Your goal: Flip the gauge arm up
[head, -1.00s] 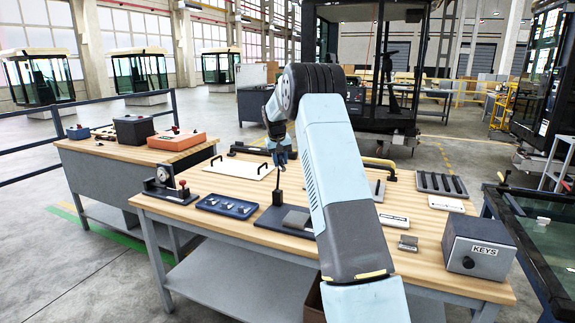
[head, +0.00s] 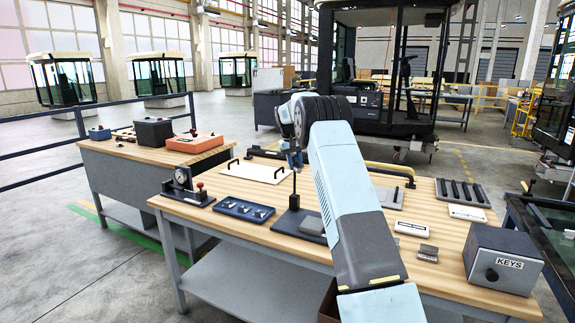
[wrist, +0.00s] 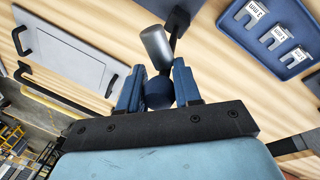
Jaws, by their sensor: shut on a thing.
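The gauge arm (head: 295,188) looks like a thin dark rod standing roughly upright from a dark base plate (head: 288,226) on the wooden bench. My gripper (head: 295,166) is at the top of this rod. In the wrist view, the blue fingers of my gripper (wrist: 158,80) are closed around a dark blue rounded knob (wrist: 158,95). A grey cylinder (wrist: 156,46) lies just beyond the knob, with the dark rod (wrist: 174,38) beside it running to the base plate (wrist: 178,12). My arm covers part of the base plate's right side in the head view.
A dial gauge (head: 182,178) on a black stand and a blue tray of tags (head: 243,210) are left of the base. A white panel with handles (head: 258,172) lies behind. A KEYS box (head: 500,258) stands at the right front.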

